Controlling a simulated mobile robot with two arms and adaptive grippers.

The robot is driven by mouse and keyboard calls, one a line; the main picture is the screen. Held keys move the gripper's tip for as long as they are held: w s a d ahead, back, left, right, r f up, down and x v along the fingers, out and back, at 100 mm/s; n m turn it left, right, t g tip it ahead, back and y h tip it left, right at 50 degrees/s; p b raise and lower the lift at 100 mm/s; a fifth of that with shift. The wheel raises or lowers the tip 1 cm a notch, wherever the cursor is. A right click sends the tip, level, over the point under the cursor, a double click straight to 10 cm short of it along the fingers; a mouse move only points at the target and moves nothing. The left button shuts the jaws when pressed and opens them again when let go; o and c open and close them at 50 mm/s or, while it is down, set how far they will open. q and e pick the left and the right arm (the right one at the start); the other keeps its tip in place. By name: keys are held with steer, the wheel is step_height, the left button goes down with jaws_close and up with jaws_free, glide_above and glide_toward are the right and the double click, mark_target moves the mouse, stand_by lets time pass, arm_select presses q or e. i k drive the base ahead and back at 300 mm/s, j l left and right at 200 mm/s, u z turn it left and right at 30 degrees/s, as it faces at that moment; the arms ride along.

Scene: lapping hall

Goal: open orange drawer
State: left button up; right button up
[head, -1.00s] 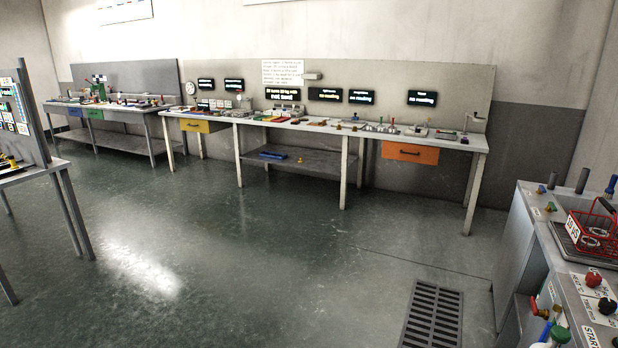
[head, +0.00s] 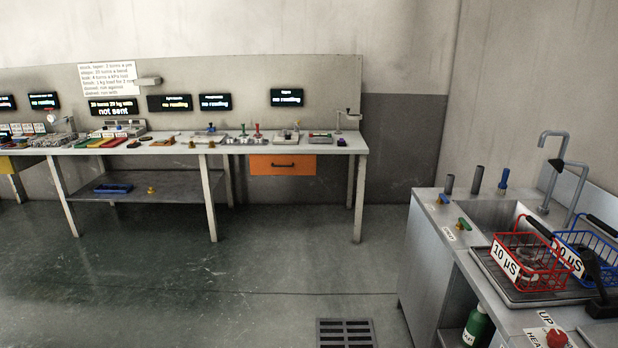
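The orange drawer (head: 282,165) hangs under the right end of the long workbench (head: 330,147) against the back wall. Its front looks flush under the bench top, so it appears shut. A dark bar handle (head: 283,166) runs across the middle of its front. The drawer is some way off across the floor, and nothing stands in front of it. Neither of my grippers shows in the head view.
A sink counter (head: 470,230) stands at the right with a red wire basket (head: 530,262) and a blue wire basket (head: 590,250). A floor grate (head: 346,334) lies at the bottom centre. A lower shelf (head: 140,190) holds a blue item. The floor before the drawer is clear.

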mark_target(260, 164)
steer(key=i+l, duration=0.1)
steer(key=i, duration=1.7)
steer(key=i+j+u, duration=0.1)
steer(key=i+u, duration=0.25)
steer(key=i, duration=0.6)
steer(key=i+l+u, duration=0.15)
steer(key=i+u, duration=0.25)
steer(key=i, duration=0.5)
